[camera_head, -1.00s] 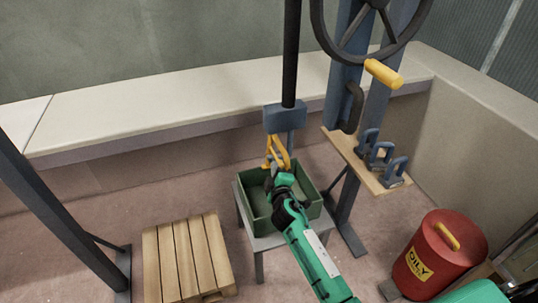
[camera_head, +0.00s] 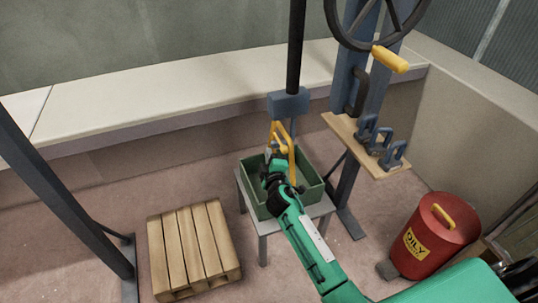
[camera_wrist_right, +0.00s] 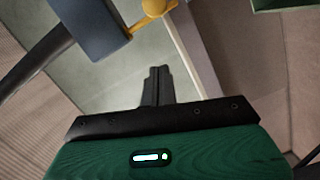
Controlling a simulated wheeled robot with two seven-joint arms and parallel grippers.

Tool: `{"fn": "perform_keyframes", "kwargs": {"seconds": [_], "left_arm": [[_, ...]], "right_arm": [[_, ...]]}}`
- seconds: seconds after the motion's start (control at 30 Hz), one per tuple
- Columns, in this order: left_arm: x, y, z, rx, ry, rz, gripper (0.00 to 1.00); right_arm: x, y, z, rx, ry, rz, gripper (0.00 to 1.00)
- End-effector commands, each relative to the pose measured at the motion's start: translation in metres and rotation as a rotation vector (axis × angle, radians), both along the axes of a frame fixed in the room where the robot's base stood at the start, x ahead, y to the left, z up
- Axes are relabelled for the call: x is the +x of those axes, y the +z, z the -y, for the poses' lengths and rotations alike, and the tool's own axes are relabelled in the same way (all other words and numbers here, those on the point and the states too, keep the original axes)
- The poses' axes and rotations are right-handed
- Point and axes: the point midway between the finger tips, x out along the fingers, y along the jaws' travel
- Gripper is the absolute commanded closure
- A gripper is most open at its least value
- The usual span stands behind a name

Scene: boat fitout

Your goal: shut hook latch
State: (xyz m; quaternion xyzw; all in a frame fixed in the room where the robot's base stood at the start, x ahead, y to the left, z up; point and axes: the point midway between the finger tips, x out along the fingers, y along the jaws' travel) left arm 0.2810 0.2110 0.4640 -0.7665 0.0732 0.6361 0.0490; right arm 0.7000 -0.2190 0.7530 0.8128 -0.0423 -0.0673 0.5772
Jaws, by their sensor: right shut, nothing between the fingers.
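A yellow hook (camera_head: 291,148) hangs below a blue-grey block (camera_head: 288,103) on a black pole above a green bin. My right gripper (camera_head: 271,155) is close to the hook's left side and partly covers its lower part. In the right wrist view the gripper's shut fingers (camera_wrist_right: 157,75) hold nothing. The yellow hook's round part (camera_wrist_right: 154,8) and the block (camera_wrist_right: 90,22) show at that view's top, apart from the fingertips. The latch is too small to make out, so I cannot tell its position. My left gripper is not in view.
The green bin (camera_head: 258,202) stands on a grey table (camera_head: 322,208) under the hook. A wooden shelf with blue shackles (camera_head: 390,155) and a handwheel (camera_head: 332,25) are to the right. A red can (camera_head: 430,235) and a wooden pallet (camera_head: 195,250) are on the floor.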

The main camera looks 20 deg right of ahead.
Motion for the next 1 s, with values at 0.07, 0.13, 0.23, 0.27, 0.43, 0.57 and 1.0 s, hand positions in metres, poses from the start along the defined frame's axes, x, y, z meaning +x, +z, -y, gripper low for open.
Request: {"fn": "perform_keyframes", "kwargs": {"seconds": [0.07,0.13,0.23,0.27,0.43,0.57,1.0], "left_arm": [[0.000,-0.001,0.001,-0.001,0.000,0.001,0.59],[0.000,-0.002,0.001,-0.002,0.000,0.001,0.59],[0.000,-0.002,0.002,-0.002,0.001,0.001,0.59],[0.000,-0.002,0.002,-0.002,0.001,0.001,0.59],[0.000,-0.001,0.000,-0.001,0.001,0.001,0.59],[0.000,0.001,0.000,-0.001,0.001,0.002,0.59],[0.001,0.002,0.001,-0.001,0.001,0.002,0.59]], "right_arm": [[-0.013,-0.001,-0.001,-0.001,0.000,-0.002,1.00],[-0.024,-0.001,-0.002,-0.001,-0.001,-0.003,1.00],[-0.041,0.000,-0.005,-0.001,-0.002,-0.004,1.00],[-0.046,0.001,-0.006,0.000,-0.001,-0.003,1.00],[-0.072,0.002,-0.010,-0.001,-0.001,-0.004,1.00],[-0.083,0.004,-0.011,-0.001,0.000,-0.002,1.00],[-0.089,0.005,-0.012,-0.001,-0.002,-0.002,1.00]]}}
